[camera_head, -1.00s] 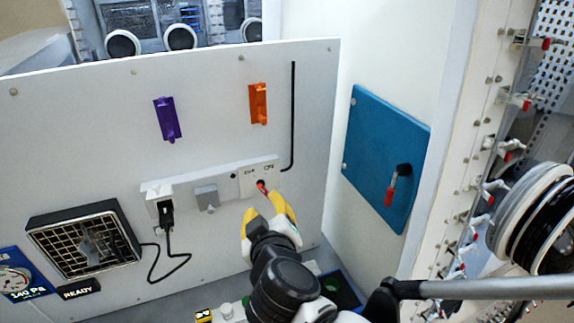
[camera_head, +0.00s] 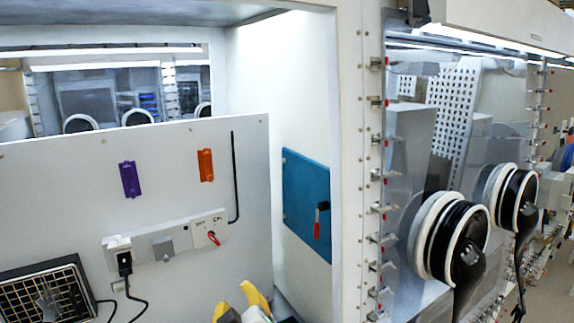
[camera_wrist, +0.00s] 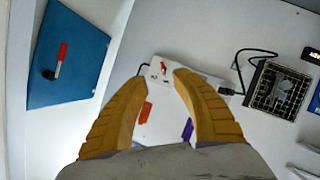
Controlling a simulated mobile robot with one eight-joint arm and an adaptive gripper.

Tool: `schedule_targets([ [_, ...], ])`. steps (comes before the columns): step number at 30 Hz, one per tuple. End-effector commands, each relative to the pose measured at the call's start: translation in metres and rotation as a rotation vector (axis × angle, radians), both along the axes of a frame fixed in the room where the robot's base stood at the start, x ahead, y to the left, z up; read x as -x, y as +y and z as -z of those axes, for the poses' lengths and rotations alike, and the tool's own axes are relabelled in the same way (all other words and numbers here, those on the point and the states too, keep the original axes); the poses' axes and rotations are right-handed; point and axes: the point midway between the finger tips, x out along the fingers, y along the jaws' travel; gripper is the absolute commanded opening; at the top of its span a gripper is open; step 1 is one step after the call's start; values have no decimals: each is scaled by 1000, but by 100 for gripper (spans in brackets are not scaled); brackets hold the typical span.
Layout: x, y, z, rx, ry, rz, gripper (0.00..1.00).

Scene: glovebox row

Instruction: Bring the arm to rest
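My gripper (camera_head: 242,300) shows at the bottom edge of the head view, with its yellow fingertips below the white socket strip (camera_head: 180,238). In the wrist view my gripper (camera_wrist: 158,82) has its two fingers spread with a gap between the tips and nothing held. The red switch lever (camera_head: 213,238) is on the right end of the strip, apart from the fingers; it also shows in the wrist view (camera_wrist: 164,66). Most of my arm is out of the head view.
A blue panel (camera_head: 300,195) with a red-tipped handle (camera_head: 317,222) is on the side wall. Purple (camera_head: 129,180) and orange (camera_head: 205,165) holders are on the white board. A fan grille (camera_head: 45,295) and a plugged cable (camera_head: 133,290) are at lower left. Glove ports (camera_head: 440,235) stand right.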

Motion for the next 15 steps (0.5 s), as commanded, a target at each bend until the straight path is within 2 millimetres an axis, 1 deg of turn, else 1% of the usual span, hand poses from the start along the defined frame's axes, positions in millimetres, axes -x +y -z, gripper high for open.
schedule_targets([
  [1, -5, -14, 15, -4, 19, 30, 32],
  [5, -11, -50, 39, -13, 77, 104, 32],
  [8, -13, -82, 60, -25, 128, 167, 32],
  [11, -12, -117, 86, -44, 189, 236, 32],
  [14, -4, -159, 121, -75, 267, 321, 32],
  [15, 1, -179, 138, -93, 304, 361, 32],
])
